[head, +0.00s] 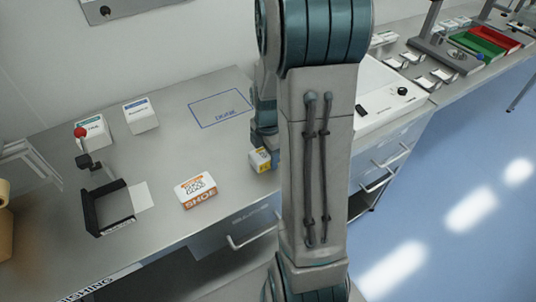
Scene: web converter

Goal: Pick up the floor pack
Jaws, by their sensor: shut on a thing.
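A small white, yellow and blue box (260,161), which fits the floor pack, is at the front part of the grey bench, just left of my arm. Its lettering is too small to read, and my arm hides its right side. My gripper (264,146) is above and against this box, pointing down and shut on it. Its fingertips are mostly hidden behind my arm. I cannot tell whether the box touches the bench.
A black stand (106,208) and two white cartons (140,115) are farther left. A blue-outlined rectangle (220,109) on the bench is empty. Green (478,44) and red (497,37) trays stand far right.

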